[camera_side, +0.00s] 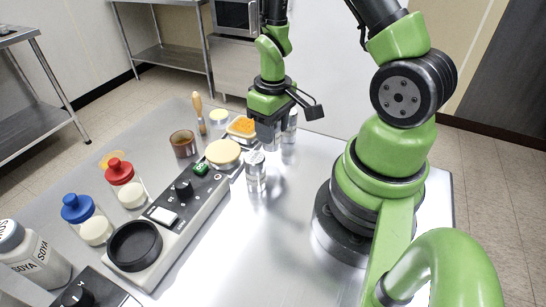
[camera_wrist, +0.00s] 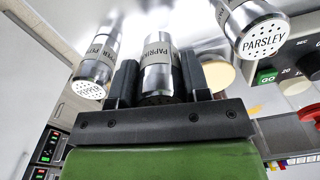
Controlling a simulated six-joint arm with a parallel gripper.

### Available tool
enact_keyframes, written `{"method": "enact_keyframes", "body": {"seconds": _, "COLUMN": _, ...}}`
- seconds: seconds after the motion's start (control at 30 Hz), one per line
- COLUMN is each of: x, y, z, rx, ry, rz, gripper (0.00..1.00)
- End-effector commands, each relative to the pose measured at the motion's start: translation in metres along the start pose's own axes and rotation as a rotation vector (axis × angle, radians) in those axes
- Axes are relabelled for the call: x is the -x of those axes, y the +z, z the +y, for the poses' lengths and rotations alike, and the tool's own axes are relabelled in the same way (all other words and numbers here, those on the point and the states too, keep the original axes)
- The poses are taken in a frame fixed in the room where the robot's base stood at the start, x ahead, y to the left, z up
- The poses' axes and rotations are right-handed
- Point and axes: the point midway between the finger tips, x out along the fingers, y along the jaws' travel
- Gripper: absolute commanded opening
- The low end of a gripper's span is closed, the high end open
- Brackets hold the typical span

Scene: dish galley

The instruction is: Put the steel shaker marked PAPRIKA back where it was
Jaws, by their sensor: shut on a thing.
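The steel shaker marked PAPRIKA (camera_wrist: 158,62) is between the two fingers of my gripper (camera_wrist: 157,85) in the wrist view. My gripper is shut on it. In the side view my gripper (camera_side: 268,140) points down over the far part of the steel table, and its fingers hide most of the held shaker. I cannot tell whether the shaker touches the table. A steel shaker marked PARSLEY (camera_wrist: 258,32) is at the right in the wrist view. A steel shaker marked PEPPER (camera_wrist: 96,62) is at the left, close beside my gripper.
A control panel (camera_side: 180,215) with a green button and black knob runs beside the shakers. The table's front right is clear.

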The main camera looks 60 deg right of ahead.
Motion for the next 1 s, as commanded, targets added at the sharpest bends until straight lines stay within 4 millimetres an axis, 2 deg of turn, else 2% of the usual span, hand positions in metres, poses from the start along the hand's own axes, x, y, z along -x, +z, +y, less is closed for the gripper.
{"method": "enact_keyframes", "body": {"seconds": 0.13, "x": -0.008, "y": 0.008, "z": 0.000, "rx": 0.021, "ry": 0.010, "rz": -0.004, "gripper": 0.18}}
{"method": "enact_keyframes", "body": {"seconds": 0.5, "x": -0.031, "y": 0.007, "z": 0.000, "rx": 0.019, "ry": 0.007, "rz": 0.000, "gripper": 0.18}}
{"method": "enact_keyframes", "body": {"seconds": 0.93, "x": -0.035, "y": 0.007, "z": -0.001, "rx": 0.017, "ry": 0.004, "rz": 0.000, "gripper": 0.18}}
{"method": "enact_keyframes", "body": {"seconds": 0.97, "x": -0.035, "y": 0.007, "z": -0.001, "rx": 0.017, "ry": 0.004, "rz": 0.000, "gripper": 0.48}}
{"method": "enact_keyframes", "body": {"seconds": 1.0, "x": -0.035, "y": 0.006, "z": 0.000, "rx": 0.018, "ry": 0.004, "rz": 0.001, "gripper": 0.57}}
